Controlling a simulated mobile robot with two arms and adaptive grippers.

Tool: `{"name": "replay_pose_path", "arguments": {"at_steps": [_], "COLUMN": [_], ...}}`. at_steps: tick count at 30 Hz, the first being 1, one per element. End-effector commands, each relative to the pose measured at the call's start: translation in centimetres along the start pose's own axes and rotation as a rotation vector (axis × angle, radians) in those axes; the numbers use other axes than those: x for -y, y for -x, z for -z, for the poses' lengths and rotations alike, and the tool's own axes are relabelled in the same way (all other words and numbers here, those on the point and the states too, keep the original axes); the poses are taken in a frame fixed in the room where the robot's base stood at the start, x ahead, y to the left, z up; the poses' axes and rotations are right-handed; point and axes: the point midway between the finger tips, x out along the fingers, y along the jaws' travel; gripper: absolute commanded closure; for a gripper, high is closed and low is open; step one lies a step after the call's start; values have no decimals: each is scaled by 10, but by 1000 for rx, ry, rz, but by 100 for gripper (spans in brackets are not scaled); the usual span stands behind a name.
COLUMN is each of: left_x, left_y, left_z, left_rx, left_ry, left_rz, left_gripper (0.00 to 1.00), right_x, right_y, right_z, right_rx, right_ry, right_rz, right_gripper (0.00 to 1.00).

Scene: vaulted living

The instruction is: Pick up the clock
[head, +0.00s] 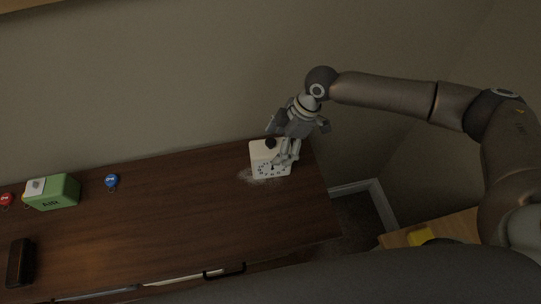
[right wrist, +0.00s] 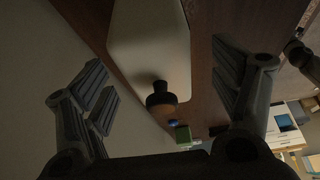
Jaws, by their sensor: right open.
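The clock (head: 258,158) is a cream block with a ring of dark marks on its face and a dark knob on top. It stands at the right end of the dark wooden cabinet top. In the right wrist view the clock (right wrist: 150,40) lies between the two spread fingers of my open right gripper (right wrist: 165,88), with the dark knob pointing toward the palm. I cannot tell whether a finger touches it. My left gripper is not in view.
The cabinet top (head: 180,220) is bare in the middle. The wall (head: 130,80) rises behind the clock.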

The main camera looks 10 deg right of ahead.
Motion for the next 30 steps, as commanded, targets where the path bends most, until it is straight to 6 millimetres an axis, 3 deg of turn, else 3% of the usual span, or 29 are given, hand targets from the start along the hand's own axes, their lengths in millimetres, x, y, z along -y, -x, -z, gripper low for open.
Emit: {"name": "replay_pose_path", "arguments": {"at_steps": [5, 13, 17, 22, 30], "left_x": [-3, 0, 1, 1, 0], "left_y": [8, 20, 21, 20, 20], "left_z": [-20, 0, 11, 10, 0], "left_rx": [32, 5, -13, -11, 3], "left_ry": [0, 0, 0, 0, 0], "left_rz": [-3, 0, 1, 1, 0], "left_gripper": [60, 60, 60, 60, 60], "right_x": [0, 0, -1, 0, 0], "right_y": [-13, -50, -56, -57, -56], "right_z": [2, 2, 1, 1, 1], "right_rx": [1, 1, 0, 0, 0], "right_ry": [0, -1, -1, -1, -1], "right_rz": [2, 0, -1, -1, -1], "right_gripper": [17, 17, 17, 17, 50]}}
